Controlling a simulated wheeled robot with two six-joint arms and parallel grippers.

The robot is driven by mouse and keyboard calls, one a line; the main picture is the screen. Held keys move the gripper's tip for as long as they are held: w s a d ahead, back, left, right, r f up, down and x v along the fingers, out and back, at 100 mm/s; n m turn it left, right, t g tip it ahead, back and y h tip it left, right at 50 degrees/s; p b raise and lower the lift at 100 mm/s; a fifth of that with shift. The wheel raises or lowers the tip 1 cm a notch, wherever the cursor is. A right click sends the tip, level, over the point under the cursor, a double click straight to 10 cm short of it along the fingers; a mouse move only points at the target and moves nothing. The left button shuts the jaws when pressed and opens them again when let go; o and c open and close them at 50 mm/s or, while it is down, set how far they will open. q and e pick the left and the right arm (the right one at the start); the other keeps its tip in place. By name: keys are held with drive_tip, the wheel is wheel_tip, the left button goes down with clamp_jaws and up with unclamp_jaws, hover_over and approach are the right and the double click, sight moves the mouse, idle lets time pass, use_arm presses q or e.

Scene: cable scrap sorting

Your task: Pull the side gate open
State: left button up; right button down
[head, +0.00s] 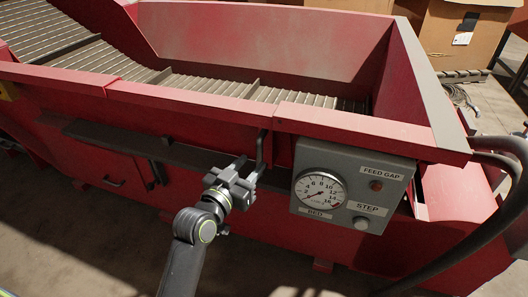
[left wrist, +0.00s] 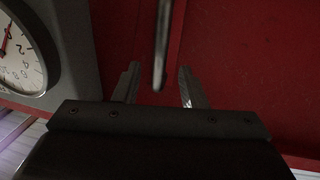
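The side gate (head: 190,104) appears to be the red panel section in the near wall of the feeder, with seams at both ends of its top rail. It looks closed, in line with the wall. A dark upright handle bar (head: 262,150) is near its right end. My left gripper (head: 246,167) is at this handle, its fingers pointing toward the red wall. In the left wrist view the handle bar (left wrist: 162,45) lies between the two open fingers (left wrist: 158,88), with gaps visible on both sides. My right gripper is not in view.
A grey control box (head: 352,186) with a round gauge (head: 319,191) sticks out just right of my left gripper. A dark ledge (head: 150,146) runs along the wall to the left. A ribbed conveyor bed (head: 200,86) lies inside. Thick black hoses (head: 500,205) hang at the right.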

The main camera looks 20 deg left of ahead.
sight(258, 157)
use_arm(q)
drive_tip(key=b+x, duration=0.1)
drive_tip(key=x, duration=0.6)
drive_tip(key=shift+w, duration=0.1)
clamp_jaws()
